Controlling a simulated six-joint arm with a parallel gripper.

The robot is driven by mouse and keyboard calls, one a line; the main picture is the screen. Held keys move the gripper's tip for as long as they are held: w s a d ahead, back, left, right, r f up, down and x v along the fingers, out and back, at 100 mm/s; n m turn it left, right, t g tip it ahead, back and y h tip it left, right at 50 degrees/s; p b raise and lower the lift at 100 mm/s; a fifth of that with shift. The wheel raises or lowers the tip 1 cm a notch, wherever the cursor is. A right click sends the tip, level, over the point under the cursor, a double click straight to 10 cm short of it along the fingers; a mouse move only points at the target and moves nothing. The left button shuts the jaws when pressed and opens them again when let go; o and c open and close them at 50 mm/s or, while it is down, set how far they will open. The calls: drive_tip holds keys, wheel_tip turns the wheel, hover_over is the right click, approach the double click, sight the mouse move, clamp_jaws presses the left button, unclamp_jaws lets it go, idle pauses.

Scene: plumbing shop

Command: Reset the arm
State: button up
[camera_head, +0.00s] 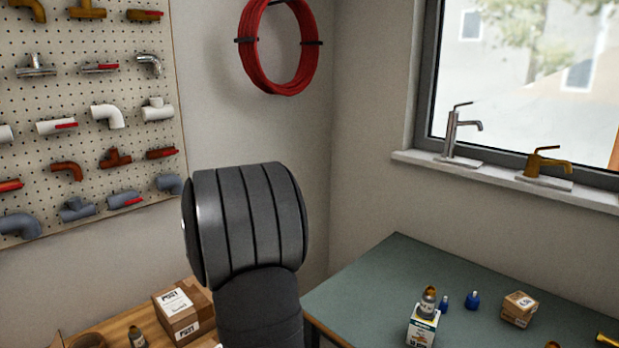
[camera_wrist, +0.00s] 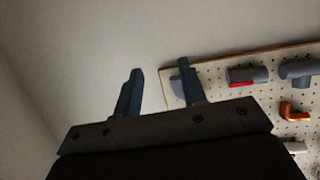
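My gripper (camera_wrist: 158,88) shows in the wrist view with its two dark fingers apart and nothing between them. Behind the fingers are the bare wall and the edge of the pegboard (camera_wrist: 213,90). In the head view my arm rises in the lower middle, in front of the wall corner. My gripper itself cannot be seen in the head view.
A green table (camera_head: 370,280) at the right holds a small box (camera_head: 421,328), a brown carton (camera_head: 518,309) and blue bottles (camera_head: 472,300). A wooden bench (camera_head: 120,328) at the lower left holds a parcel (camera_head: 184,311). Faucets (camera_head: 455,135) stand on the windowsill. A red hose coil (camera_head: 251,50) hangs on the wall.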

drive_tip(key=w+d+m+t+h, duration=0.1)
drive_tip(key=w+d, duration=0.3)
drive_tip(key=d, duration=0.6)
drive_tip(key=shift+w+m+h, duration=0.15)
drive_tip(key=shift+m+h, duration=0.35)
drive_tip(key=shift+d, duration=0.1)
